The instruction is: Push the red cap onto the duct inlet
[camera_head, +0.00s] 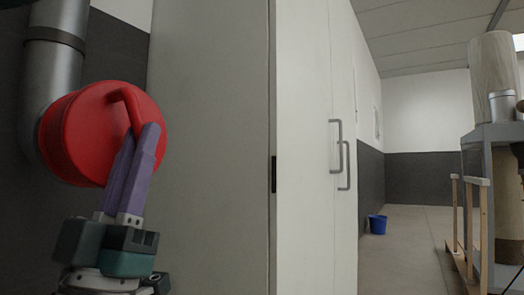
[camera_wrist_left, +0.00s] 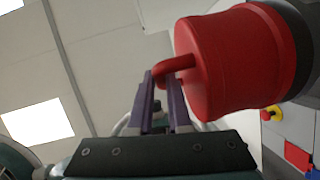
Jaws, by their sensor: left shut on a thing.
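The red cap (camera_head: 92,140), a round drum with a bent bar handle (camera_head: 128,105) on its face, is at the end of the grey duct (camera_head: 52,75) at the left. My left gripper (camera_head: 146,130) has its purple fingers shut on that handle. In the left wrist view the cap (camera_wrist_left: 235,62) is at the upper right, with my left gripper (camera_wrist_left: 162,82) at its handle. The dark duct end (camera_wrist_left: 298,40) is right behind the cap there. The inlet's rim is hidden by the cap, so I cannot tell how far on it sits. My right gripper is not in view.
A tall pale cabinet (camera_head: 210,150) with grey door handles (camera_head: 340,155) stands close to the right of the cap. A blue bin (camera_head: 377,224) is on the floor farther back. A machine with a wooden rail (camera_head: 475,182) stands at the right. The floor between is clear.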

